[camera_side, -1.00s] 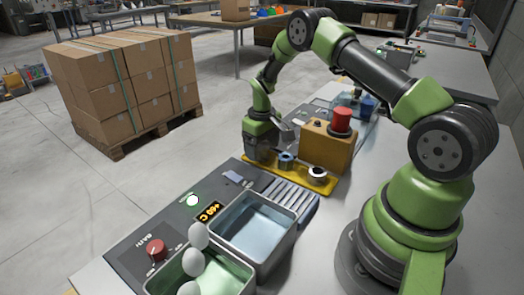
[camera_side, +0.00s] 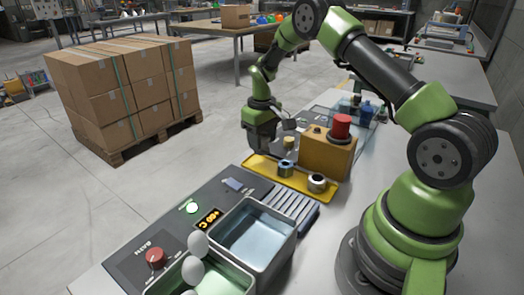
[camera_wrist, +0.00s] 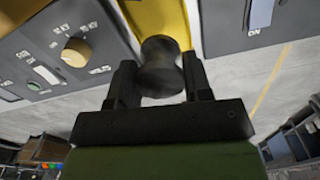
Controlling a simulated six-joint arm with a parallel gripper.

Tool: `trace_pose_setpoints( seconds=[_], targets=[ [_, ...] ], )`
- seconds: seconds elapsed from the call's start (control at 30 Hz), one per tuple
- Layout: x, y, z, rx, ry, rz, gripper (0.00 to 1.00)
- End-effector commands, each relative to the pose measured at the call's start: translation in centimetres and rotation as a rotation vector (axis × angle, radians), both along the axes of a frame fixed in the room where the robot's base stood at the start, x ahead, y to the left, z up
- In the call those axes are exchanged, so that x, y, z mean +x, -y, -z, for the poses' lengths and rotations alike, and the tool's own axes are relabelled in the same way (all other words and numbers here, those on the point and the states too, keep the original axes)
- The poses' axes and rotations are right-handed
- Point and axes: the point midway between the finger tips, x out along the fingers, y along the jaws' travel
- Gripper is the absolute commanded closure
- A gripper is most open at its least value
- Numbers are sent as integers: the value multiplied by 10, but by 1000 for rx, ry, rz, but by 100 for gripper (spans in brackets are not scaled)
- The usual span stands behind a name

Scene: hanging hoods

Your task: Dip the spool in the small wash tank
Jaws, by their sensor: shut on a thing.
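My gripper (camera_side: 262,146) is above the far left end of the yellow tray (camera_side: 262,168) in the side view. In the wrist view my gripper (camera_wrist: 160,82) is shut on a dark grey spool (camera_wrist: 160,66), held between its two fingers. I cannot make out this spool clearly in the side view. A blue-centred spool (camera_side: 286,168) and a silver spool (camera_side: 317,183) stand on the tray. An open tank with pale blue liquid (camera_side: 270,214) sits in front of the tray. A tank with greenish liquid (camera_side: 226,277) stands nearer the camera. I cannot tell which one is the small tank.
Several white egg-like shapes (camera_side: 198,244) show at the green tank. A control panel (camera_side: 180,222) with a red knob (camera_side: 156,257) and a ribbed rack (camera_side: 289,207) adjoin the tanks. Blue bottles (camera_side: 367,109) stand farther back.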

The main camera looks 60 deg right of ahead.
Motion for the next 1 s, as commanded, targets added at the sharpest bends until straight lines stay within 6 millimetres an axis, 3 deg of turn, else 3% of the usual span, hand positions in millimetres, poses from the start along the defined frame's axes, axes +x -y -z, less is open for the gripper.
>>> trace_pose_setpoints(
  seconds=[0.1,0.23,0.37,0.47,0.67,0.8,1.0],
  targets=[
    [1,0,-26,-2,4,0,80],
    [1,-3,-45,0,2,-7,80],
    [5,-25,-54,0,0,-67,80],
    [8,-63,-57,0,-2,-167,80],
    [-2,-165,-62,-1,-1,-446,80],
    [-28,-234,-66,-2,-1,-652,80],
    [-84,-312,-70,-2,0,-935,80]
  ],
)
